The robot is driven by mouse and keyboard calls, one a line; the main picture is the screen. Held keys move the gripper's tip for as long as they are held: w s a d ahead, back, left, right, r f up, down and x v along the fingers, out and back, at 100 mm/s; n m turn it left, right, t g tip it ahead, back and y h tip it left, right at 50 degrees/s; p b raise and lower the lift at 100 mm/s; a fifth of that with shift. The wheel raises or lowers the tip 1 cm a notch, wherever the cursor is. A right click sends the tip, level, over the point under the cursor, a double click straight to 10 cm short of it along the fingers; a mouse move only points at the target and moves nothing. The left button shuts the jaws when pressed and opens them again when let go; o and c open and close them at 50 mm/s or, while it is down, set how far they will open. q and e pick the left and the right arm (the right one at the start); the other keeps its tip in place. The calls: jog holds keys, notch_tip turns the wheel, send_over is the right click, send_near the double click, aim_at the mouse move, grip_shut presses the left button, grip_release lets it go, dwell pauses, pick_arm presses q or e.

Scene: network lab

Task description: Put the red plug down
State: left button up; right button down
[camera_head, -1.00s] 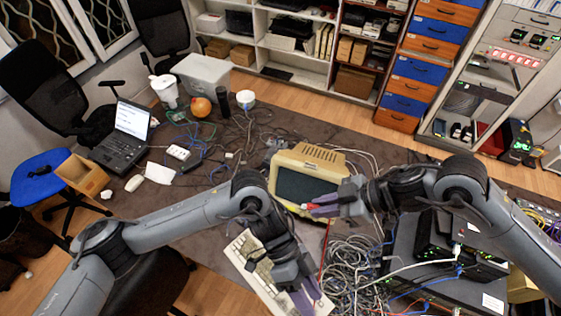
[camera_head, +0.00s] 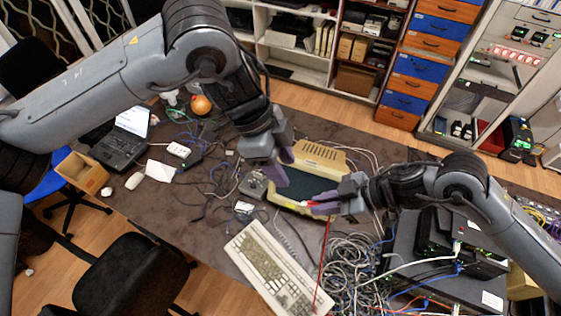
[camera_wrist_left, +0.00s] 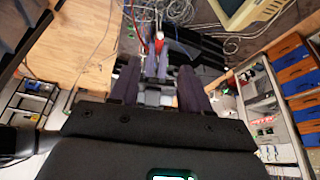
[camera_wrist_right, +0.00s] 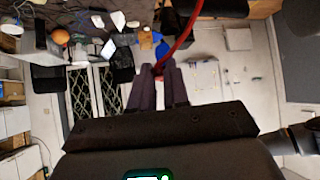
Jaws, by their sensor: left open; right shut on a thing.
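The red plug (camera_head: 307,204) is a small red piece at the fingertips of my right gripper (camera_head: 318,206), which is shut on it above the front edge of the beige monitor. A red cable (camera_head: 323,258) hangs from there toward the cable heap; it also shows in the right wrist view (camera_wrist_right: 182,42), curving up from between the fingers. In the left wrist view the plug shows as a small red spot (camera_wrist_left: 159,37). My left gripper (camera_head: 281,167) is open and empty above the monitor, apart from the plug. The fingers hide much of the plug.
The beige monitor (camera_head: 322,158) lies on the dark table (camera_head: 200,225). A keyboard (camera_head: 268,268) is at the front, beside a tangled grey cable heap (camera_head: 352,270). Black network boxes (camera_head: 440,280) stand at right. A laptop (camera_head: 125,140) and loose cables are at left.

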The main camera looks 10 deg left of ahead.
aim_at(305, 202)
pick_arm(q)
jog(key=x, duration=1.1)
jog(key=shift+d+f, duration=0.15)
grip_shut()
pick_arm(e)
jog(key=c, duration=1)
grip_release()
jog(key=shift+c, duration=0.2)
